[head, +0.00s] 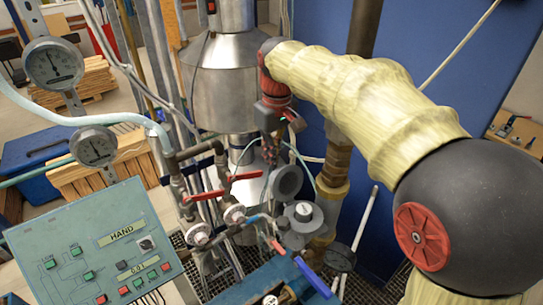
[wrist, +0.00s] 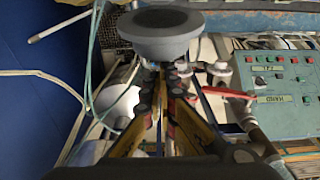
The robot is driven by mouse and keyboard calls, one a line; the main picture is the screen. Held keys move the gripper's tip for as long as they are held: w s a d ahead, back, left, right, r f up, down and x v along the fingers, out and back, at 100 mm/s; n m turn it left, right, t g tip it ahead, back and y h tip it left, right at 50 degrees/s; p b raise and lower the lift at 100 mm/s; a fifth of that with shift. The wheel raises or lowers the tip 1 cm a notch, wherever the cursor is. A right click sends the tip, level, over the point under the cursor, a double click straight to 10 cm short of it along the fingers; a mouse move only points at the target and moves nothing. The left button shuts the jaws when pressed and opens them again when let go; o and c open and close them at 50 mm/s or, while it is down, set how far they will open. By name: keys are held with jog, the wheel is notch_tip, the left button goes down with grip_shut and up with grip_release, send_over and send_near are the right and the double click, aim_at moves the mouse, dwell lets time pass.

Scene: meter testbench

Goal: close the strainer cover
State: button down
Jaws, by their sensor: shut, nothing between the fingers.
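The strainer cover (head: 286,182) is a grey round cup-like disc standing tilted up, its face toward the head camera. The strainer body (head: 302,217), a grey round fitting with a stub on top, sits just below and right of it. In the wrist view the grey cover (wrist: 160,44) is large at the top centre, with a dark round face. My gripper (head: 271,162) points down just above and left of the cover. Its fingers (wrist: 165,72) are together and empty, their tips close to the cover's edge. I cannot tell whether they touch it.
Red lever valves (head: 232,186) and pipes crowd the left of the cover. A green control panel (head: 95,245) stands at the lower left. A blue-handled valve (head: 312,277) lies in front. A blue wall panel (head: 420,70) stands behind, and a thick vertical pipe (head: 335,165) is at right.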

aim_at(280, 167)
jog(key=b, duration=0.2)
jog(key=shift+s+d+t+y+b, duration=0.2)
jog(key=shift+s+t+y+b, duration=0.1)
jog(key=shift+t+b, duration=0.1)
jog(key=s+d+r+t+y+b, duration=0.1)
jog(key=b, duration=0.3)
jog(key=shift+s+r+t, duration=0.1)
jog(key=shift+s+t, duration=0.1)
jog(key=shift+t, duration=0.1)
jog(key=shift+s+d+r+b, duration=0.15)
jog(key=shift+s+r+b, duration=0.05)
jog(key=shift+s+b, duration=0.1)
jog(key=shift+s+d+r, duration=0.35)
jog(key=shift+s+r, duration=0.05)
jog(key=shift+s, duration=0.1)
